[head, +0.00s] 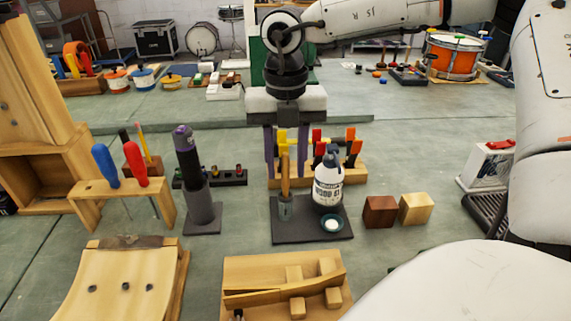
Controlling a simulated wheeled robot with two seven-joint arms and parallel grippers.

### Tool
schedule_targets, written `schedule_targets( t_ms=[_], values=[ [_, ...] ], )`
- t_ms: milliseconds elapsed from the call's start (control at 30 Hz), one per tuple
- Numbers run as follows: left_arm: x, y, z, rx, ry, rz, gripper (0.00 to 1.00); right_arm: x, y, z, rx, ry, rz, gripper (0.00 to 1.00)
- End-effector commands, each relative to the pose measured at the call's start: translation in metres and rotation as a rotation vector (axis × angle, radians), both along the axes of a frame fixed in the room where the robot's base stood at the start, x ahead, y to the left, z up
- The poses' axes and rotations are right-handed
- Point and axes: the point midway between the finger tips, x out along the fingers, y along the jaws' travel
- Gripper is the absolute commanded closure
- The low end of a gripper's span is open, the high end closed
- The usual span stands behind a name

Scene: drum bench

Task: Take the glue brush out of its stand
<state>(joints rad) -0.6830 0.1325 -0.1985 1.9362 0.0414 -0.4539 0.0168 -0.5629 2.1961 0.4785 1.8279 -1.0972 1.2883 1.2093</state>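The glue brush (285,172) stands upright, its wooden handle up, in a small grey cup-like stand (286,208) on a dark base plate (320,232). My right gripper (293,158) points down from above. Its two fingers are spread wide, one on each side of the handle's upper part as seen in the head view. The handle appears nearer the left finger, and I see no finger touching it. Whether the handle is truly between the fingers in depth, I cannot tell. The bristles are hidden in the stand. My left gripper is not in view.
A white glue bottle (328,185) and a small dish (332,223) stand close right of the brush. Behind is a wooden rack (345,172) with red, orange and yellow-handled tools. A purple-topped tool (186,150) stands left. Two wooden blocks (416,209) sit right.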

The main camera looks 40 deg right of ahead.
Motion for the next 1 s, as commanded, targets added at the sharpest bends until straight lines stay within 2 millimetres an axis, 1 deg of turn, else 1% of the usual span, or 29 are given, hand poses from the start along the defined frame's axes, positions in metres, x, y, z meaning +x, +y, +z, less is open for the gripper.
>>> schedule_targets(
  t_ms=[100,233,267,300,433,467,767,867,967,1000],
  values=[
    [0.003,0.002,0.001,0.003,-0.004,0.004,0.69,0.0,0.0,-0.003,0.0,-0.001,0.0,0.65],
    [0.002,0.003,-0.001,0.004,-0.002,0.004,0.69,0.0,0.0,-0.003,0.0,-0.001,0.0,0.65],
    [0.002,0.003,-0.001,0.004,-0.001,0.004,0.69,0.0,0.0,-0.003,0.0,-0.001,0.0,0.69],
    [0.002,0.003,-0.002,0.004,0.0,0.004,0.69,0.0,0.0,-0.003,0.0,-0.001,0.0,0.76],
    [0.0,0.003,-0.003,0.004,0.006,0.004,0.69,0.0,0.0,-0.003,0.001,-0.001,0.0,0.98],
    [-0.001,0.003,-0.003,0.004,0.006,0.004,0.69,0.0,0.0,-0.002,0.001,-0.001,0.0,1.0],
    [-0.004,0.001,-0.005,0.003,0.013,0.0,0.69,0.0,0.0,0.0,-0.001,-0.002,0.0,1.0],
    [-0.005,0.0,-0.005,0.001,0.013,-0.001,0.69,0.001,0.0,0.009,0.0,-0.004,-0.001,1.0],
    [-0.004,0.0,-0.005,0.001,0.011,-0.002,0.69,0.001,0.0,0.027,-0.001,-0.006,0.0,1.0],
    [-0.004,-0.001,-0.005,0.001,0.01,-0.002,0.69,0.002,0.0,0.036,-0.002,-0.007,0.0,1.0]
  ],
)
